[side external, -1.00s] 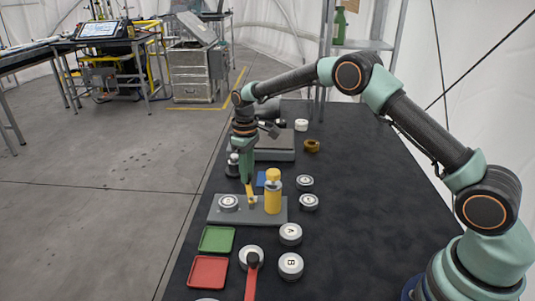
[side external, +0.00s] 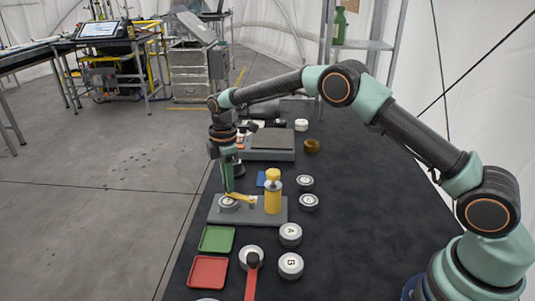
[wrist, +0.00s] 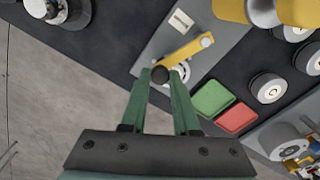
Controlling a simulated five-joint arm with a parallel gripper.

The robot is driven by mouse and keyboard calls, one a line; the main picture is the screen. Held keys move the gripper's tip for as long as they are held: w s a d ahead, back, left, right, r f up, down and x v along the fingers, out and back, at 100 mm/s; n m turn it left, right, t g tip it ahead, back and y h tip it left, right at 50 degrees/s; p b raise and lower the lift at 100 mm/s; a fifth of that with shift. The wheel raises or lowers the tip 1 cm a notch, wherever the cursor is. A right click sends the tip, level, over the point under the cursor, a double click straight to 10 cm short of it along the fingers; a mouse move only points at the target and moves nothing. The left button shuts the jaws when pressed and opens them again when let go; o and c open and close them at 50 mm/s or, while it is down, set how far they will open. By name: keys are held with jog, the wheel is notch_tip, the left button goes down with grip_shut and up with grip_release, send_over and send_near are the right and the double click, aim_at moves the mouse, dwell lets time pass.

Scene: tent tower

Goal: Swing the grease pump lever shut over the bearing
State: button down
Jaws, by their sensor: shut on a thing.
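The yellow lever (side external: 241,196) sits on a grey base plate (side external: 262,216) beside the yellow pump (side external: 273,197). It lies leftward, with its free end at the round bearing (side external: 228,205). In the wrist view the lever (wrist: 190,50) runs from its pivot to a dark knob between my fingertips, and the bearing (wrist: 184,72) shows partly under and beside it. My gripper (side external: 229,193) is shut on the lever's knob end, low over the bearing. It also shows in the wrist view (wrist: 160,76). The fingers hide part of the bearing in the side view.
Green (side external: 216,239) and red (side external: 208,271) trays lie in front of the plate. A red-handled round part (side external: 252,262) and several labelled white discs (side external: 290,234) stand nearby. A grey box (side external: 268,147) is behind. The right of the dark table is clear.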

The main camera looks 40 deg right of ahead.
jog(key=shift+s+a+r+n, duration=0.1)
jog(key=shift+s+a+n, duration=0.2)
jog(key=shift+n, duration=0.35)
jog(key=shift+s+a+n, duration=0.15)
jog(key=shift+a+n, duration=0.2)
jog(key=shift+n, duration=0.35)
jog(key=shift+s+a+r+n, duration=0.1)
jog(key=shift+s+a+n, duration=0.2)
jog(key=shift+n, duration=0.35)
jog(key=shift+a, duration=0.15)
jog(key=c, duration=0.7)
grip_release()
jog(key=shift+f, duration=0.1)
jog(key=shift+o, duration=0.2)
notch_tip(320, 180, up, 12)
